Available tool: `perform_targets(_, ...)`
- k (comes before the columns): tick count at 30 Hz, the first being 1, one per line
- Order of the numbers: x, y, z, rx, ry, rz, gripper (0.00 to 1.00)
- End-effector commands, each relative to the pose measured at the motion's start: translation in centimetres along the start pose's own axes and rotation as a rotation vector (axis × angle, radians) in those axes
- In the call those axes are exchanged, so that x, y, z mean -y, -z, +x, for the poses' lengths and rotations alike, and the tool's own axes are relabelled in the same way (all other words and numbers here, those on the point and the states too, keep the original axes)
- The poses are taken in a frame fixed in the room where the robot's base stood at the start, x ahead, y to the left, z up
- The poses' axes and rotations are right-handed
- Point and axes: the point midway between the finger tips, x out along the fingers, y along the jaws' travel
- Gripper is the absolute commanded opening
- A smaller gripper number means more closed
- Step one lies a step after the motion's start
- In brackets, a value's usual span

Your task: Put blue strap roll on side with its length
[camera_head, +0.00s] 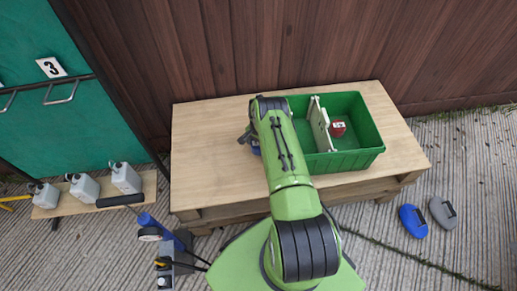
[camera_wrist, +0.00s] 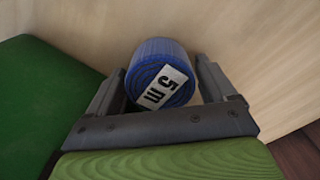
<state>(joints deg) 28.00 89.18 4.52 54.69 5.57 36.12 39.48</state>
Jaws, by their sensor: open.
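The blue strap roll (camera_wrist: 148,62) is in the wrist view, with a white label reading "5 m" on its end face. It stands on the wooden table between the fingers of my gripper (camera_wrist: 161,70), which is open around it. I cannot tell whether the fingers touch it. In the head view, a sliver of blue (camera_head: 256,151) shows beside my gripper (camera_head: 246,138), left of the green crate (camera_head: 350,163). My arm hides most of that spot. A white divider (camera_head: 320,125) splits the crate. A red roll (camera_head: 338,128) with a white label lies right of the divider.
The table's left half (camera_head: 208,150) is clear. The crate's green wall (camera_wrist: 40,90) is close to my gripper's left side in the wrist view. Several grey jugs (camera_head: 125,178) stand on a low board at left. Blue and grey objects (camera_head: 413,221) lie on the ground at right.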

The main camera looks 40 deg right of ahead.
Motion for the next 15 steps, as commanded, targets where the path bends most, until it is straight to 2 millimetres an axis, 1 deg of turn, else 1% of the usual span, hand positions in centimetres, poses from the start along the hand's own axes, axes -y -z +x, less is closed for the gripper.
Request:
perform_targets(1, 0.05, 0.05, 0.5, -0.002, 0.001, 0.0, 0.84)
perform_targets(2, 0.05, 0.05, 0.56, -0.002, 0.001, 0.0, 0.84)
perform_targets(7, 0.05, 0.06, 0.4, -0.002, 0.001, 0.0, 0.84)
perform_targets(8, 0.05, 0.06, 0.39, -0.002, 0.001, 0.0, 0.81)
perform_targets(15, 0.05, 0.06, 0.37, -0.002, 0.001, 0.0, 0.44)
